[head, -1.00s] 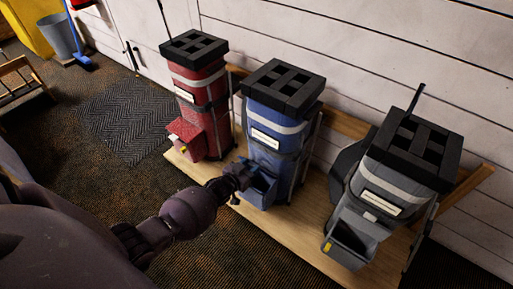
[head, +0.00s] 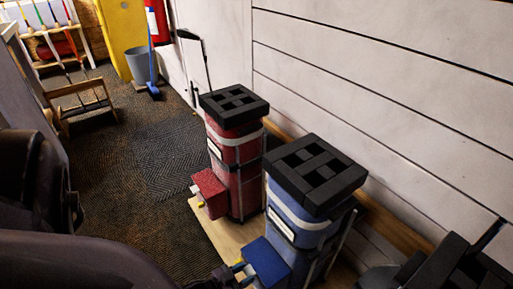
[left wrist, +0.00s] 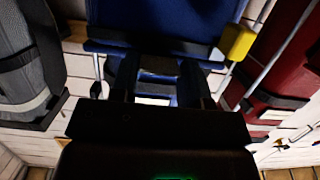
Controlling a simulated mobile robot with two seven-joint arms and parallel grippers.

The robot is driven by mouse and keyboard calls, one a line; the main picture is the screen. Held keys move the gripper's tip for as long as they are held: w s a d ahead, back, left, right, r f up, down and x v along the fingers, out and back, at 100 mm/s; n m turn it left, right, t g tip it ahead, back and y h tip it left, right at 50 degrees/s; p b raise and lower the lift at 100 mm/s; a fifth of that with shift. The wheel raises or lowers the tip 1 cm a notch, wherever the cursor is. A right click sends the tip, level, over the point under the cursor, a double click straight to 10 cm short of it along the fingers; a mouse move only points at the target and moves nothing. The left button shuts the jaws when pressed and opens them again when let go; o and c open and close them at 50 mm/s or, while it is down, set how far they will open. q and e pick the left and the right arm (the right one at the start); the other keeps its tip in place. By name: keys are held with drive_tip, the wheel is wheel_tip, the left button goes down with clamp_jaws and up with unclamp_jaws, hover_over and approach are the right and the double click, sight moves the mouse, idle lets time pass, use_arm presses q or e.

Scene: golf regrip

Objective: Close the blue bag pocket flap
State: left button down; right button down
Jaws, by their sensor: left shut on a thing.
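The blue golf bag (head: 302,232) stands upright in the head view, between the red and grey bags. Its pocket flap (head: 266,262) shows as a flat blue panel in front of the bag, near the bottom edge; I cannot tell whether it is fully down. My left gripper (head: 240,270) is at the flap's near left edge, partly cut off by the frame. In the left wrist view its fingers (left wrist: 158,85) reach to the edge of a blue panel (left wrist: 160,22), shut on the flap, with a yellow tab (left wrist: 238,42) beside it. My right gripper is not in view.
The red bag (head: 237,165) with its pocket (head: 209,194) stands behind left, on a wooden platform (head: 212,232). The grey bag (head: 440,268) is cut off at lower right. A white plank wall (head: 370,90) runs behind. Dark carpet (head: 140,200) is open at left.

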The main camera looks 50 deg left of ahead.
use_arm(q)
wheel_tip(320, 180, down, 2)
drive_tip(key=shift+s+d+f+b, duration=0.1)
drive_tip(key=shift+b, duration=0.45)
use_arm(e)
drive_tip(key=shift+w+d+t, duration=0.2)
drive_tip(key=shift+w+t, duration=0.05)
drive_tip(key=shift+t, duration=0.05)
use_arm(q)
drive_tip(key=shift+f, duration=0.1)
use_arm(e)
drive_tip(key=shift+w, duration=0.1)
use_arm(q)
drive_tip(key=c, duration=0.9)
unclamp_jaws()
drive_tip(key=o, duration=0.3)
drive_tip(key=shift+r, duration=0.2)
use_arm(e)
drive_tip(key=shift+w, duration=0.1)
